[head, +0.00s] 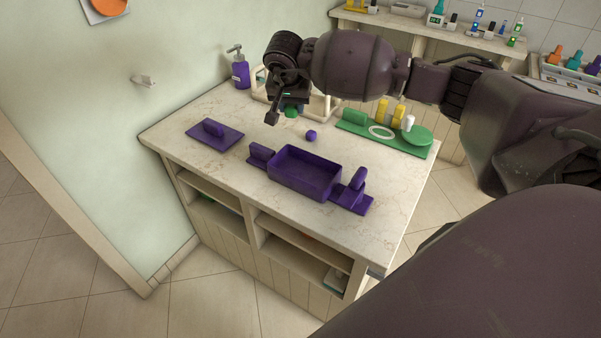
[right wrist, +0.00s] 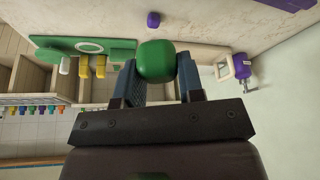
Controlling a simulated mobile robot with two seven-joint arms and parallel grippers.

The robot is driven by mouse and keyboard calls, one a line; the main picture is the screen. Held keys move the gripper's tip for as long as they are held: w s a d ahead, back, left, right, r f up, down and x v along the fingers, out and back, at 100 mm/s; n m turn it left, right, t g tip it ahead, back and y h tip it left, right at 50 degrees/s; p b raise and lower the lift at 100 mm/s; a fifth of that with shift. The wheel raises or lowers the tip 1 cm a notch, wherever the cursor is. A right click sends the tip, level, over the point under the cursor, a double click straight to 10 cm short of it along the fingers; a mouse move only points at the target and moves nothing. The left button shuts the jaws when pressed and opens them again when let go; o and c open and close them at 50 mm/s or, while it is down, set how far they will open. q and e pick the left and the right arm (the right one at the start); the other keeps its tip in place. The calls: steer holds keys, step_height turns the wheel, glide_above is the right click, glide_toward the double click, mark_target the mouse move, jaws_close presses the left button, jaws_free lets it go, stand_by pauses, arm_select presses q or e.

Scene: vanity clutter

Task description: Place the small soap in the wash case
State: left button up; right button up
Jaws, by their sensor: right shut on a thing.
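My right gripper (head: 284,106) is over the back of the counter. In the right wrist view, its fingers (right wrist: 157,75) are shut on a green rounded block (right wrist: 157,60), which looks like a soap. That block (head: 292,111) is partly hidden by the gripper in the head view. A small purple rounded block (head: 311,135), also soap-like, lies on the counter; it also shows in the right wrist view (right wrist: 153,19). An open purple case (head: 305,176) stands at the counter's front middle, its visible floor empty. My left gripper is out of view.
A purple plate with a handle (head: 214,135) lies left of the case. Purple holders flank the case. A green tray (head: 384,139) with yellow and white items is at back right. A purple pump bottle (head: 240,70) stands at back left. The counter's far-left corner is clear.

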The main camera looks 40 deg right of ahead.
glide_above(294, 167)
steer(key=a, duration=0.1)
steer(key=f, duration=1.4)
steer(key=shift+s, duration=0.4)
steer(key=shift+f, duration=0.65)
step_height(294, 167, down, 3)
steer(key=shift+f+b, duration=0.1)
steer(key=shift+b, duration=0.25)
steer(key=shift+f, duration=0.35)
steer(key=shift+f, duration=0.1)
